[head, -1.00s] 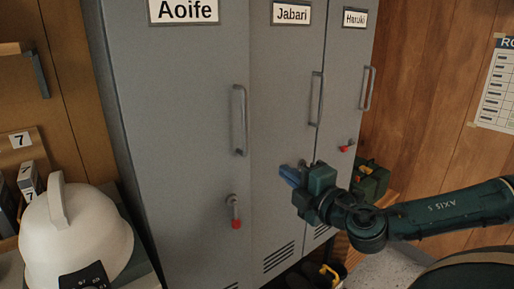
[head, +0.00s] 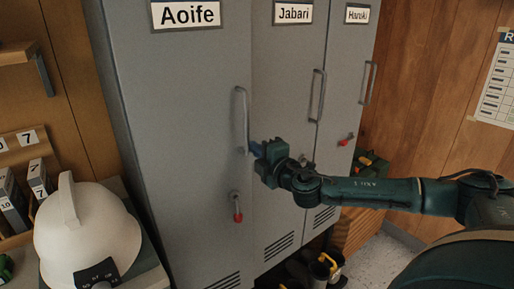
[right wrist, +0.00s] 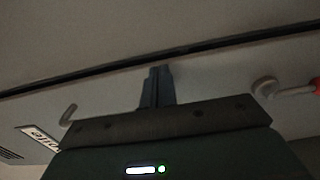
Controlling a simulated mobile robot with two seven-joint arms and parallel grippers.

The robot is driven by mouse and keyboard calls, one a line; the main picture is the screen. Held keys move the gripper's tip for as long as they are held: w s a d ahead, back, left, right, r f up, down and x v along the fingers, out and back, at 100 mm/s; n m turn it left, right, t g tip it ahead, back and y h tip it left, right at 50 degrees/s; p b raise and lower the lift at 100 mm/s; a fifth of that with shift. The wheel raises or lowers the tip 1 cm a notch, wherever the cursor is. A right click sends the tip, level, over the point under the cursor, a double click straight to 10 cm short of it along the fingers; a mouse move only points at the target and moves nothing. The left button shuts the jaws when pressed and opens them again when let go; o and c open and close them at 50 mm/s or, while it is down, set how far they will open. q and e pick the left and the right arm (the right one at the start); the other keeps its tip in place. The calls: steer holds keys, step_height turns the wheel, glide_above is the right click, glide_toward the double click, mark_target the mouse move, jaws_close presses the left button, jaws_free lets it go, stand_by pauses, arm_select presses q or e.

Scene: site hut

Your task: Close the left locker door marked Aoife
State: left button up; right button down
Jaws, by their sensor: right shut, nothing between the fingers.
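The left locker door marked Aoife (head: 185,120) stands at the left of the locker row. It looks flush or nearly flush with its neighbour; I cannot tell if it is fully shut. It has a grey bar handle (head: 239,120) and a red-tipped latch (head: 237,210) hanging down. My right gripper (head: 254,149) is shut and empty, its tips at the door's right edge by the handle's lower end. In the right wrist view its fingers (right wrist: 157,85) are together near a dark seam; contact is unclear. My left gripper is not in view.
The Jabari door (head: 285,90) and Haruki door (head: 345,80) are to the right, with handles. A white hard hat (head: 90,235) sits on a surface at lower left. A dark green object (head: 372,168) rests on a wooden box right of the lockers.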

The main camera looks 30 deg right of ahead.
arm_select(q)
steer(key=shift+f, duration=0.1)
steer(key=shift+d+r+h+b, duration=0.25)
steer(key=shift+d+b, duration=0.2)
steer(key=shift+b, duration=0.45)
arm_select(e)
steer(key=w, duration=0.1)
steer(key=w+n+y, duration=0.1)
steer(key=w+y, duration=0.1)
steer(key=shift+d+r, duration=0.2)
steer(key=shift+r, duration=0.1)
